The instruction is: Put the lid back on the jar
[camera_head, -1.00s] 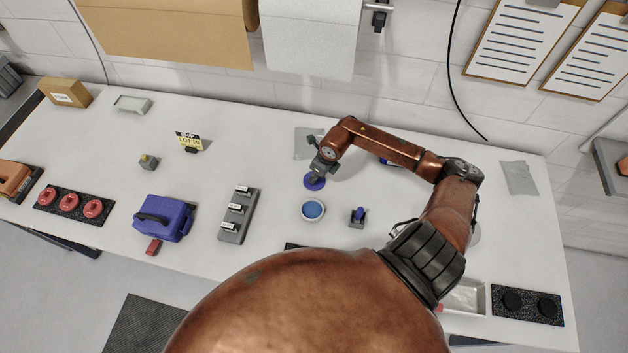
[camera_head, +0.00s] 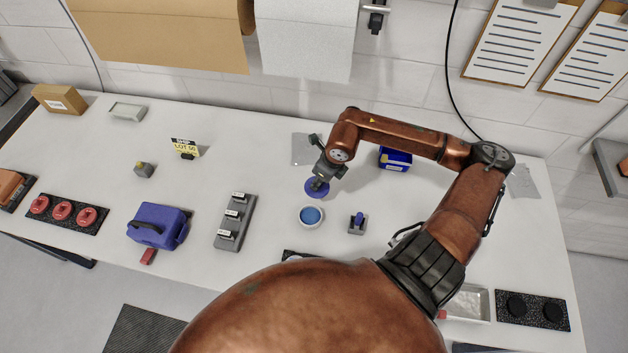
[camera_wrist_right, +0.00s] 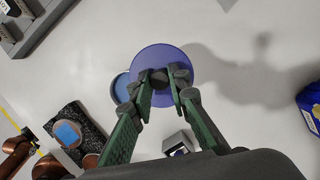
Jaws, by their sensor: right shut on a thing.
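The lid (camera_head: 311,189) is a flat blue disc with a dark knob. My right gripper (camera_head: 321,183) is shut on its knob and holds it just behind the jar. The jar (camera_head: 311,216) is round with a pale rim and blue inside, and it stands open on the table. In the right wrist view the lid (camera_wrist_right: 160,62) hangs under the fingers (camera_wrist_right: 161,80) and covers part of the jar (camera_wrist_right: 121,88). A shadow on the table beside the lid suggests that it is raised. My left gripper is not in view.
A small grey holder with a blue peg (camera_head: 357,222) stands right of the jar. A grey block with white labels (camera_head: 235,222) stands left of it. A blue box (camera_head: 396,158) is behind my right arm. A blue case (camera_head: 158,226) sits farther left.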

